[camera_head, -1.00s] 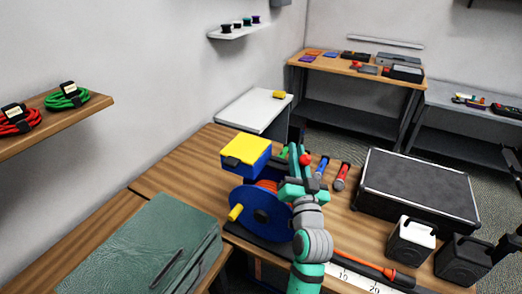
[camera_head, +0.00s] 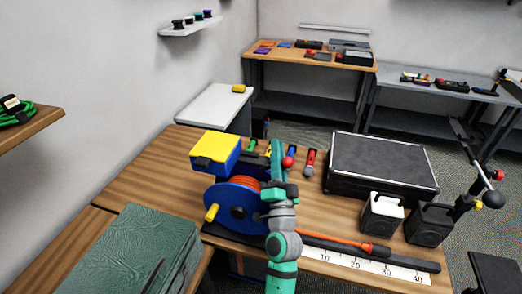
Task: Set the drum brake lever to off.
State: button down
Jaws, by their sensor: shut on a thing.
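The cable drum (camera_head: 228,204) is a blue reel wound with orange cable, with a yellow crank handle (camera_head: 212,213), on the wooden bench. A red ball knob (camera_head: 288,162), apparently the end of the drum brake lever, shows just right of the drum. My teal and grey gripper (camera_head: 279,160) is up against this knob, seen from behind. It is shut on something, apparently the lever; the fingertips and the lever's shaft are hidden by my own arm. No on or off marking is readable.
A yellow-lidded blue box (camera_head: 214,150) stands behind the drum. Hand tools (camera_head: 310,163) lie beyond my gripper.

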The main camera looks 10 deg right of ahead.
jog(key=shift+s+d+r+m, duration=0.2)
jog(key=shift+s+d+m, duration=0.1)
jog(key=shift+d, duration=0.3)
jog(key=c, duration=1.7)
grip_release()
jog(key=shift+w+a+f, duration=0.1)
jog(key=shift+a+f, duration=0.05)
jog(key=shift+a, duration=0.1)
jog(key=shift+v, duration=5.35)
